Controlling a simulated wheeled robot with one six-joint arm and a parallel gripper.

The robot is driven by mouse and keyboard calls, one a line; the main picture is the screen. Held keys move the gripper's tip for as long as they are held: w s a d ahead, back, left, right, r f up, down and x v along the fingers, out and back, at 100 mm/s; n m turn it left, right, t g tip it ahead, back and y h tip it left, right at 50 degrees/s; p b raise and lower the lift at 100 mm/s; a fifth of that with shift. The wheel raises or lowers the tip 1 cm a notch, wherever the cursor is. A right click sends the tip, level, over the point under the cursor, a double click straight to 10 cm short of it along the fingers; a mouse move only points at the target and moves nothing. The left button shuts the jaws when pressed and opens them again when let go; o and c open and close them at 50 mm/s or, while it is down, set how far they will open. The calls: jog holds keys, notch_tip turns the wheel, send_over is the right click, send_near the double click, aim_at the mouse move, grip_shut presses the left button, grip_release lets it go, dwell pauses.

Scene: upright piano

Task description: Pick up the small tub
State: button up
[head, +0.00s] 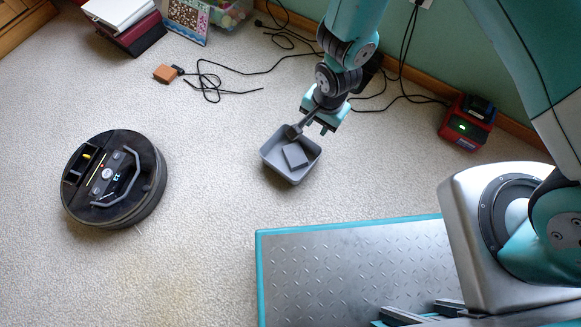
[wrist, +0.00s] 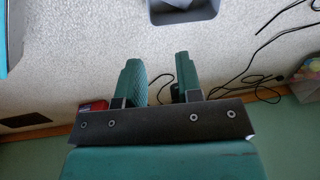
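The small tub (head: 272,163) is a grey open box on the carpet, with a flat grey block (head: 295,155) inside it. My gripper (head: 309,132) is at the tub's far side in the head view, where one finger overlaps the far rim. In the wrist view the tub (wrist: 182,17) shows only in part at the top edge, beyond the fingertips. My gripper (wrist: 158,60) is open there, with a clear gap of carpet between its two fingers. Nothing is held. The fingers look apart from the tub.
A black robot vacuum (head: 115,180) lies to the left on the carpet. Black cables (head: 215,85) run along the floor near the wall. A red charger (head: 467,122) stands at the right by the skirting board. Carpet between vacuum and tub is free.

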notch_tip(320, 180, down, 9)
jog(key=s+m+b, duration=0.1)
jog(key=b, duration=0.8)
send_over(311, 168)
notch_tip(311, 168, down, 12)
jog(key=shift+w+d+r, duration=0.1)
jog(key=shift+d+r, duration=0.05)
jog(key=shift+r, duration=0.1)
notch_tip(311, 168, down, 6)
jog(key=b, duration=0.5)
jog(key=shift+w+b, duration=0.1)
jog(key=shift+b, duration=0.2)
jog(key=shift+r, duration=0.2)
grip_shut()
